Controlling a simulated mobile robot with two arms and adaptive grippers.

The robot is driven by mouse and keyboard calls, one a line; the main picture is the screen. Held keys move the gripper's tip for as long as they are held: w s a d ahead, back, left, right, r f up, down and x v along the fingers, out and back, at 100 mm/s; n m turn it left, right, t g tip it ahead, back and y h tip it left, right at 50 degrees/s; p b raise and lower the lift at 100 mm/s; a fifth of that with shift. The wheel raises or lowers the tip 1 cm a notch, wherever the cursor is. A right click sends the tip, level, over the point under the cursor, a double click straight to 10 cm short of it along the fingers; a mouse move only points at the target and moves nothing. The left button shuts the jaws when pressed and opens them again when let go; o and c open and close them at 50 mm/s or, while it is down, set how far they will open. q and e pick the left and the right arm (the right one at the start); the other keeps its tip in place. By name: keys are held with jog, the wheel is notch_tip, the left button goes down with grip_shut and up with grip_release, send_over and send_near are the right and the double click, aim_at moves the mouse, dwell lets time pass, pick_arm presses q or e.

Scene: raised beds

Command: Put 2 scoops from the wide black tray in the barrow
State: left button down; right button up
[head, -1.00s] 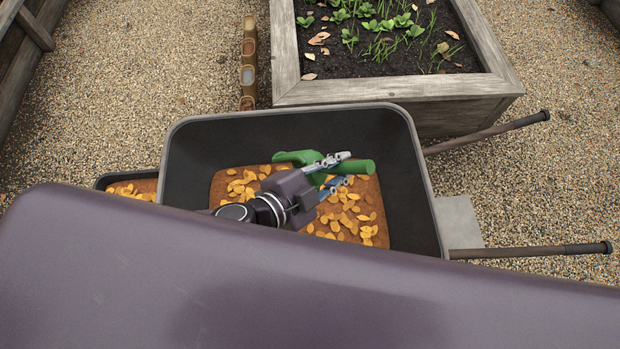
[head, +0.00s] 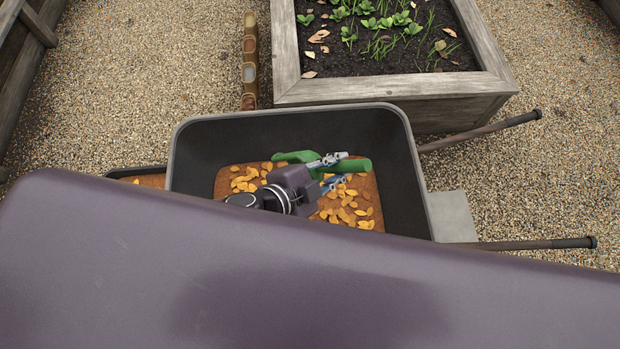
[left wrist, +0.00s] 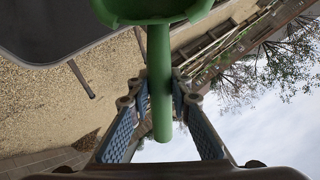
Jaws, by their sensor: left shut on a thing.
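The barrow (head: 190,150) is a dark tub with a grey rim in the middle of the head view. Brown material with orange leaves (head: 245,180) lies in it. My left gripper (head: 337,171) is over the barrow and shut on the handle of a green scoop (head: 355,165). In the left wrist view the scoop handle (left wrist: 159,75) stands between the two fingers, with its green bowl at the top. I cannot see whether the bowl holds anything. The wide black tray (head: 130,171) shows only as a strip left of the barrow, with brown material inside. My right gripper is out of view.
A wooden raised bed (head: 390,90) with seedlings stands just behind the barrow. The barrow's handles (head: 480,133) stick out to the right. A narrow brown item with openings (head: 249,75) lies on the gravel left of the bed. My own body hides the lower part of the view.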

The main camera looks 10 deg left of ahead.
aim_at(340, 163)
pick_arm(q)
jog(key=shift+r+g+y+p, duration=0.5)
jog(key=shift+r+g+p, duration=0.15)
jog(key=shift+p, duration=2.25)
jog(key=shift+w+b, duration=0.15)
jog(key=shift+b, duration=0.25)
jog(key=shift+r+g+y, duration=0.3)
jog(key=shift+g+y, duration=0.3)
jog(key=shift+g, duration=0.45)
jog(key=shift+r, duration=0.1)
jog(key=shift+r+g+y, duration=0.3)
jog(key=shift+r+g, duration=0.15)
jog(key=shift+g, duration=0.15)
jog(key=shift+d+r+g+y, duration=0.1)
jog(key=shift+r+g+y, duration=0.45)
jog(key=shift+g, duration=0.45)
jog(key=shift+r+n+g+y, duration=0.15)
jog(key=shift+n+g+y, duration=0.25)
jog(key=shift+g, duration=0.3)
jog(key=shift+s, duration=0.2)
